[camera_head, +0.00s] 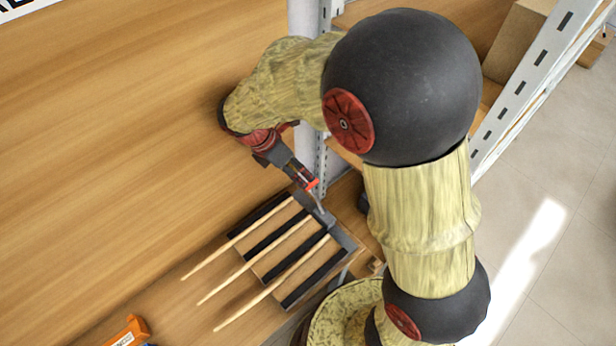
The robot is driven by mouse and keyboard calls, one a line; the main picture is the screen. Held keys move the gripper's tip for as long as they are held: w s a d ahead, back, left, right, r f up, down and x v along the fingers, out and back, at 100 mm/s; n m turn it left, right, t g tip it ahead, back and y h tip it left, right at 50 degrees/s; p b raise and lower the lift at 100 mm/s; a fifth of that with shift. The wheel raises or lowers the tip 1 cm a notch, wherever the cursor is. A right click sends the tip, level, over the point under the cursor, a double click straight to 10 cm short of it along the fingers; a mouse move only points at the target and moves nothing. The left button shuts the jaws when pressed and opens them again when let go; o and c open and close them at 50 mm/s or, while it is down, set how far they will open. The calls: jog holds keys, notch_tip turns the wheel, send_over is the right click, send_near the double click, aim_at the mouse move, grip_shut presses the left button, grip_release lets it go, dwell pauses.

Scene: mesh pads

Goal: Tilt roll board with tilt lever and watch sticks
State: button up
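The roll board (341,236) is a dark grey frame with black strips near the right edge of the wooden table. Three pale tapered sticks (248,276) lie across it side by side, their thin ends reaching past the board to the lower left. The tilt lever (318,200) appears as a thin grey rod with a red-orange part at the board's upper edge. My gripper (308,183) reaches down to the lever's red-orange top. It is too small and partly hidden to tell whether its fingers are closed on it.
The wooden table (110,140) is clear at the left. An orange tool (130,330) lies at the bottom left edge. A metal shelf rack (535,75) with a cardboard box (515,40) stands at the upper right, close behind my arm.

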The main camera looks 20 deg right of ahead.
aim_at(308, 183)
jog(key=shift+n, duration=0.6)
jog(key=b+x, duration=0.2)
jog(key=x, duration=0.5)
jog(key=shift+s+d+f, duration=0.15)
jog(key=shift+d+f, duration=0.05)
jog(key=shift+f, duration=0.15)
jog(key=c, duration=0.4)
jog(key=shift+c, duration=1)
grip_shut()
jog(key=shift+a+r, duration=0.1)
